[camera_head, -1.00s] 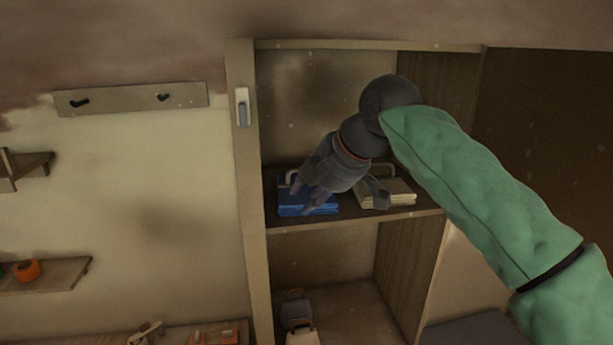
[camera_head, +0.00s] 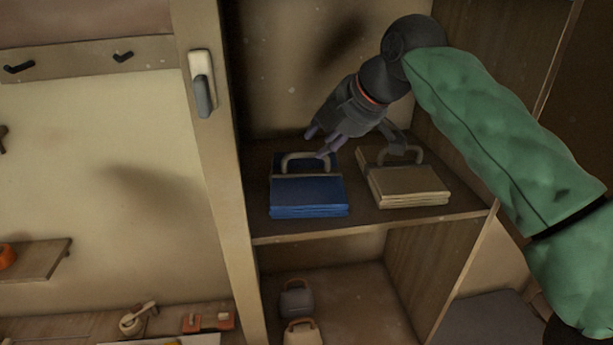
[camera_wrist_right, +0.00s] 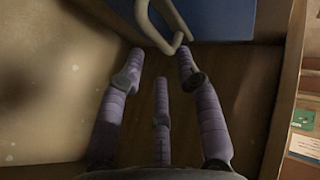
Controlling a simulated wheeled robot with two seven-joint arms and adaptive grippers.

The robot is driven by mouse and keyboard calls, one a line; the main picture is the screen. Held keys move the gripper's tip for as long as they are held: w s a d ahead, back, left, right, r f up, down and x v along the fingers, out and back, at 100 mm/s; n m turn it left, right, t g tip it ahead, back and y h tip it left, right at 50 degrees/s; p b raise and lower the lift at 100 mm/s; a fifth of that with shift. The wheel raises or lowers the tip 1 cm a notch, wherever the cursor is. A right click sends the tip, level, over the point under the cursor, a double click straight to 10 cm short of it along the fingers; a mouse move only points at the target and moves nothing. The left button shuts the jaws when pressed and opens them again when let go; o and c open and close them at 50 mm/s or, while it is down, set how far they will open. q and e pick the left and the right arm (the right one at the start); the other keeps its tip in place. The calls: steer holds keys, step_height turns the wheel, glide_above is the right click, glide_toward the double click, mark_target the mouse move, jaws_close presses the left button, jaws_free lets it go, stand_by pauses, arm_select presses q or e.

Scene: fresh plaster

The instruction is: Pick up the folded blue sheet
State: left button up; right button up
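The folded blue sheet (camera_head: 309,197) lies flat on the cabinet's middle shelf at the left, with a pale loop handle (camera_head: 304,157) standing at its back. My right gripper (camera_head: 318,145) is just above and behind the sheet, its purple fingers close to the handle. In the right wrist view, the fingers of the right gripper (camera_wrist_right: 158,65) are spread apart with nothing between them. The blue sheet (camera_wrist_right: 222,18) and the handle (camera_wrist_right: 160,28) show at the top there, just beyond the fingertips. I cannot tell whether a finger touches the handle. My left gripper is out of view.
A folded beige sheet (camera_head: 410,187) with a similar handle lies to the right on the same shelf (camera_head: 375,224). The cabinet's left post (camera_head: 216,160) bears a wall-type handle (camera_head: 202,83). Two bag-like items (camera_head: 297,299) stand on the lower shelf.

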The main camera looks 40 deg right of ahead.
mark_target(307, 153)
steer(key=shift+w+d+f, duration=0.2)
steer(key=shift+w+f, duration=0.4)
steer(key=shift+w, duration=0.05)
steer(key=shift+w+d+f, duration=0.2)
steer(key=shift+w+f, duration=0.35)
steer(key=shift+w, duration=0.05)
steer(key=shift+w+a+f+p, duration=0.15)
steer(key=shift+w+f+p, duration=0.2)
steer(key=shift+f, duration=0.05)
steer(key=shift+p+x, duration=0.35)
steer(key=shift+x, duration=1.65)
steer(key=shift+s+r, duration=0.15)
steer(key=shift+r, duration=0.05)
steer(key=shift+c, duration=0.8)
jaws_close()
